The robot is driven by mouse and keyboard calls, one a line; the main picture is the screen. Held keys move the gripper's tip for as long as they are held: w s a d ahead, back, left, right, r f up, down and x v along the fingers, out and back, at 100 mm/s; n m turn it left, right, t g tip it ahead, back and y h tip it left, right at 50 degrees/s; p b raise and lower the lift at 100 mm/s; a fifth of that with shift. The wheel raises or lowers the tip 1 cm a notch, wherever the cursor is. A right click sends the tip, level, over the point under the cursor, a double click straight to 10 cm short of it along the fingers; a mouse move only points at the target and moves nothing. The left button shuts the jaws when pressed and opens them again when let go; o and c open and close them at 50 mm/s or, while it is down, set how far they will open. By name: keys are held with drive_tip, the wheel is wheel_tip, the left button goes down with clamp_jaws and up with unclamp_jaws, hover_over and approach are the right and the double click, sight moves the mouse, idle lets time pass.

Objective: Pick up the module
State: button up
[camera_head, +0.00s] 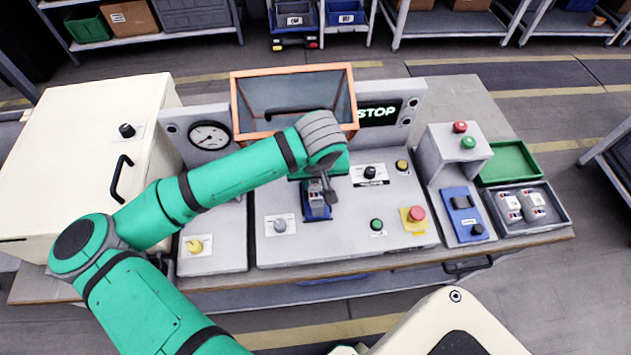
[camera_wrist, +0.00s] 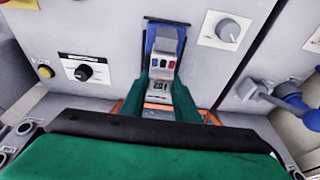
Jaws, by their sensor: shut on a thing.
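The module (camera_wrist: 163,66) is a small light-grey block with dark, red and blue marks on its face. In the wrist view my gripper (camera_wrist: 163,90) is shut on it, one green finger on each side. It is at a blue holder (camera_wrist: 151,36) on the panel; I cannot tell whether it is fully seated or partly lifted. In the head view my gripper (camera_head: 318,182) is over the middle of the panel, with the blue holder (camera_head: 318,213) just below. The module (camera_head: 315,193) is partly hidden there by my gripper and wrist.
Similar modules (camera_head: 509,205) lie in a grey tray (camera_head: 562,221) at the right, beside an empty green tray (camera_head: 508,162). An orange-framed clear cover (camera_head: 294,92) stands raised behind my wrist. Knobs and a red button (camera_head: 417,214) stick up from the panel (camera_head: 340,245). A screen reads STOP.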

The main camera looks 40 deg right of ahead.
sight(318, 182)
drive_tip(key=r, duration=0.3)
drive_tip(key=shift+s+d+r, duration=0.15)
drive_tip(key=shift+s+d, duration=0.05)
drive_tip(key=shift+d, duration=0.1)
drive_tip(key=s+d, duration=0.9)
drive_tip(key=d, duration=0.5)
drive_tip(key=shift+d, duration=0.4)
